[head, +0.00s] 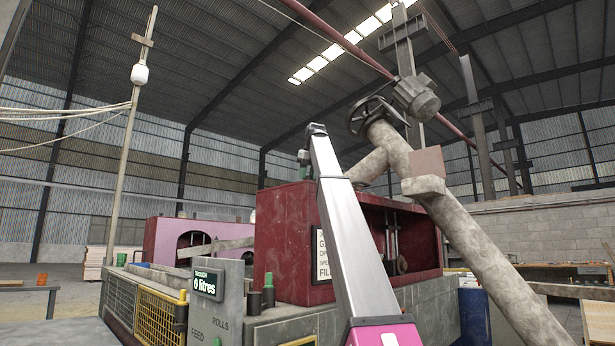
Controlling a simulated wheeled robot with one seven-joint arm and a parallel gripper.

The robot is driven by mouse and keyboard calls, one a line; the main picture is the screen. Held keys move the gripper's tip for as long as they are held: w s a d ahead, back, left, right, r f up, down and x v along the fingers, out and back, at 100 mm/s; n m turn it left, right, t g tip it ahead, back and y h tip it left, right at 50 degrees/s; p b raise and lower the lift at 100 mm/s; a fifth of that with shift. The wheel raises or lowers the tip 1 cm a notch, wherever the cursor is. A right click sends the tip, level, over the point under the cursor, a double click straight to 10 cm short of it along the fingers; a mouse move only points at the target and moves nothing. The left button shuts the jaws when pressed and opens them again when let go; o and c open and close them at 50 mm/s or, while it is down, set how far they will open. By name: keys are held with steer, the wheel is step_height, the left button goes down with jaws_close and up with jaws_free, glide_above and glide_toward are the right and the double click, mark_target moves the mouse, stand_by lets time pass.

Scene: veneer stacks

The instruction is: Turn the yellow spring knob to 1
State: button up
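I cannot make out the yellow spring knob or a scale with a 1 in the head view. The grey control panel (232,316) at lower left carries the words FEED and ROLLS, with a green button at its bottom edge. A dark sign (208,284) on top of it reads "0 litres". My silver arm link rises through the middle of the picture and hides part of the dark red machine (285,240) behind it. My gripper does not show clearly, so its relation to the knob cannot be seen.
A yellow guard frame (160,318) stands left of the panel. Two dark bottle-like things (268,290) stand on the machine's ledge. Open floor shows at far left.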

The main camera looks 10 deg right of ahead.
steer(key=shift+n+y, duration=0.3)
steer(key=shift+n, duration=0.5)
steer(key=o, duration=0.9)
steer(key=shift+o, duration=0.2)
steer(key=shift+w, duration=0.1)
